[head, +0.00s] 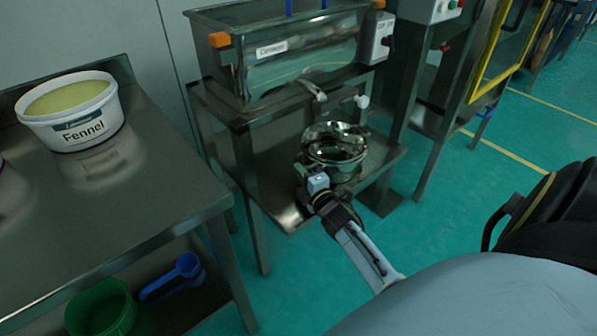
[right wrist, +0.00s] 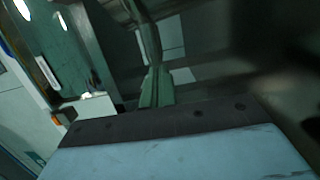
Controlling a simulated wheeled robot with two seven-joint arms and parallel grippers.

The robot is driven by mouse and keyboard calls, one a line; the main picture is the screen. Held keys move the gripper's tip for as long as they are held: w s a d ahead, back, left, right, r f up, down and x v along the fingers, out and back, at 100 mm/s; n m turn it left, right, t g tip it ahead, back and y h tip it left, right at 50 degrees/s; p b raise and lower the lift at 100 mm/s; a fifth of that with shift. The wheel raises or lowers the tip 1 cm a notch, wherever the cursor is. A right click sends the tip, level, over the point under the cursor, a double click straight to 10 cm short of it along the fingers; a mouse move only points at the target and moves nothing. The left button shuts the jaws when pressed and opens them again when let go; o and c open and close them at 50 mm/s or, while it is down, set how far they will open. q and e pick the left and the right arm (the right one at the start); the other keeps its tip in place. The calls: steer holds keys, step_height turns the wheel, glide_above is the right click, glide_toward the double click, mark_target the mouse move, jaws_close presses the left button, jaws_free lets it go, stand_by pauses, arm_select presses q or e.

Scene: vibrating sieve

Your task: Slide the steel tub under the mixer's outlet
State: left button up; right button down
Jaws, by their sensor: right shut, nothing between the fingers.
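The round, shiny steel tub (head: 347,138) stands on the low steel shelf (head: 273,195) of the mixer's stand, near its right side. The mixer (head: 300,62) is a steel trough with orange corners above that shelf. A small metal spout (head: 315,91), which looks like its outlet, sits at its lower front, above and slightly left of the tub. My right gripper (head: 307,177) is shut and empty at the tub's near left side. I cannot tell whether it touches the tub. The right wrist view shows mostly a pale casing and dark metal; the fingertips are not clear there. My left gripper is not in view.
A steel table (head: 150,190) at left bears a white Fennel tub (head: 75,112). A green bucket (head: 100,308) and a blue scoop (head: 178,275) lie on its lower shelf. A yellow-framed machine (head: 500,50) stands at the back right.

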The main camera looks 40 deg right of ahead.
steer(key=shift+a, duration=0.15)
